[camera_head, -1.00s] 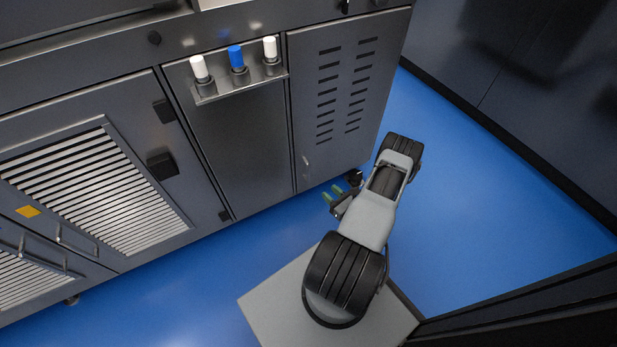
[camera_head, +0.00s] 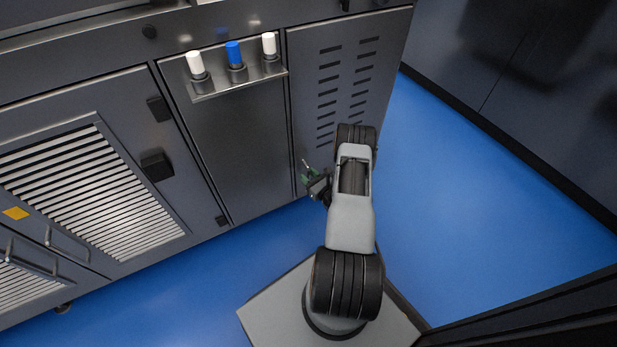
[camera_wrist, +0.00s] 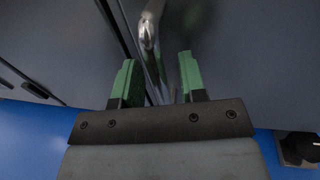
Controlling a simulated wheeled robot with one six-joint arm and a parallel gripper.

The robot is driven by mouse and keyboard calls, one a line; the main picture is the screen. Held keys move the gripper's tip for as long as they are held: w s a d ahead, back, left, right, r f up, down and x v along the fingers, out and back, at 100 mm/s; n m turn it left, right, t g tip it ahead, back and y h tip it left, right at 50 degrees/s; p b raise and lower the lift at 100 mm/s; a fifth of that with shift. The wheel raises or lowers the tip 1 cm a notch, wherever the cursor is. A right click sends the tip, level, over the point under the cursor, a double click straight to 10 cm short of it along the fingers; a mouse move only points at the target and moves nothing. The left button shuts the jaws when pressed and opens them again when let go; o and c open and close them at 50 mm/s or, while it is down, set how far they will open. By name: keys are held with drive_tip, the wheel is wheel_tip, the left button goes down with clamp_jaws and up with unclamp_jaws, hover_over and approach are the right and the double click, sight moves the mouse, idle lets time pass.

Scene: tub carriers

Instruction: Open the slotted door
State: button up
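The slotted door (camera_head: 330,75) is a dark grey panel with two columns of slots, at the right end of the machine. It looks shut. Its metal handle (camera_wrist: 149,45) shows in the wrist view as a shiny bent bar at the top centre, reaching down between my green fingertips. My gripper (camera_head: 307,172) is at the door's lower left edge. In the wrist view my gripper (camera_wrist: 157,78) is open, with one finger on each side of the handle and visible gaps. My arm covers the door's lower right part in the head view.
A rail with two white bottles or knobs (camera_head: 196,66) and a blue one (camera_head: 233,54) sticks out left of the door. A louvred panel (camera_head: 90,190) is further left. Blue floor (camera_head: 440,200) is free to the right, up to a dark wall (camera_head: 540,90).

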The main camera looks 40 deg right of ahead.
clamp_jaws()
idle(0.4)
